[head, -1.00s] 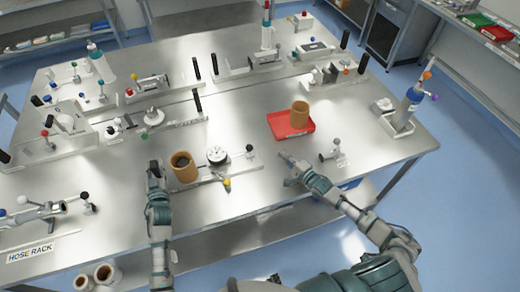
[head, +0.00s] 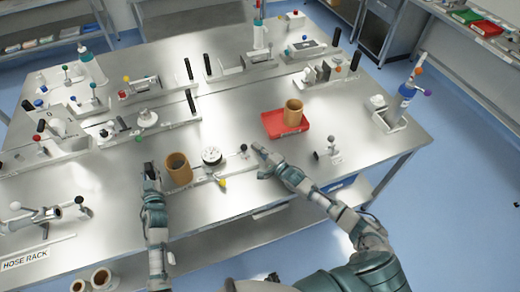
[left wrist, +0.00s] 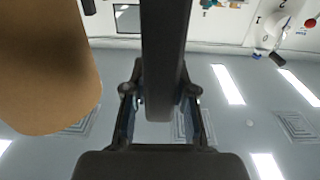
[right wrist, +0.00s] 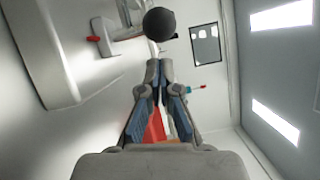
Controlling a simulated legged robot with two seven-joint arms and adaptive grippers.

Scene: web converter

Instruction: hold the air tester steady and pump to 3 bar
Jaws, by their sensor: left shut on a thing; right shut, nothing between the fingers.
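The air tester (head: 225,172) is a low pale base at the table's front with a round white dial gauge (head: 211,155). A black ball knob (head: 243,148) stands at its right end and a yellow knob (head: 223,183) at its front. My left gripper (head: 151,170) is shut on the black upright handle (left wrist: 163,60) at its left end. My right gripper (head: 258,149) is shut and empty, just right of the black ball knob, which also shows beyond its fingertips in the right wrist view (right wrist: 160,23). The gauge reading is too small to tell.
A brown tube (head: 178,168) stands between the left handle and the gauge. A red tray (head: 273,125) holding another brown tube (head: 293,112) lies behind my right gripper. A small fixture with a grey knob (head: 333,150) stands to the right. Several other fixtures fill the back and left.

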